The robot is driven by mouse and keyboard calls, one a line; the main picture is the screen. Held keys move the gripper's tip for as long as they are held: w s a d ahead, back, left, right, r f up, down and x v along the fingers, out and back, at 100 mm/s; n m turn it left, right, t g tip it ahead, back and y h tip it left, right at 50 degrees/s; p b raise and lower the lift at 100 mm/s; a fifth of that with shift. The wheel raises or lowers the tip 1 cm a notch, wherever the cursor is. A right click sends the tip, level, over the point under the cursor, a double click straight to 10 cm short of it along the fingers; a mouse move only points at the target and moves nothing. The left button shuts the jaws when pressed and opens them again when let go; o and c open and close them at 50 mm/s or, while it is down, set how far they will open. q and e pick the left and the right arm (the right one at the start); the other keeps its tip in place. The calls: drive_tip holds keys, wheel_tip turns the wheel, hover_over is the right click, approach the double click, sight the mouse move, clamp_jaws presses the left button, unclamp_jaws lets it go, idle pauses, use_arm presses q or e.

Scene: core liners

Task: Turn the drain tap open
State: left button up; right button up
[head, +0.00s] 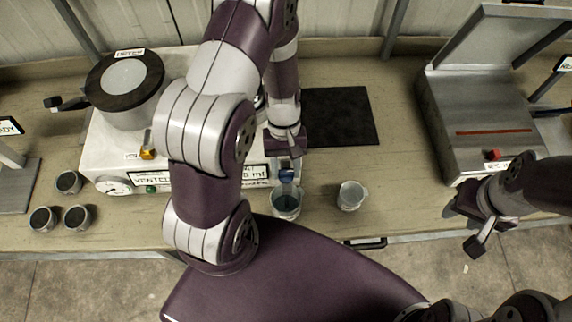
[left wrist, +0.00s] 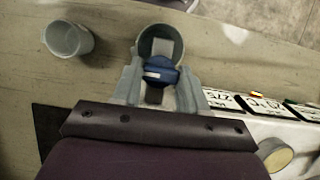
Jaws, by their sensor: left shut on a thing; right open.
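The drain tap has a blue handle (head: 287,175) at the right front of the white machine (head: 105,160). In the left wrist view the blue handle (left wrist: 160,72) sits between the fingers of my left gripper (left wrist: 158,88). My left gripper (head: 287,160) is shut on it from above. A grey cup (head: 286,207) stands below the tap; its rim (left wrist: 144,42) shows just beyond the handle. My right gripper (head: 470,225) is open and empty at the bench's front right. My left arm hides the machine's middle.
A second cup (head: 351,196) stands to the right of the tap. Several dark-filled cups (head: 76,218) stand at the left. A black mat (head: 341,115) lies behind. A grey box with a raised lid (head: 480,125) is at the right. Bare bench lies between cup and box.

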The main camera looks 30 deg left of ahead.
use_arm(q)
drive_tip(key=shift+w, duration=0.1)
drive_tip(key=o, duration=1.1)
drive_tip(key=shift+c, duration=0.2)
drive_tip(key=shift+r, duration=0.1)
drive_tip(key=v, duration=1.2)
drive_tip(key=shift+r, duration=0.3)
drive_tip(key=shift+w+a+f, duration=0.1)
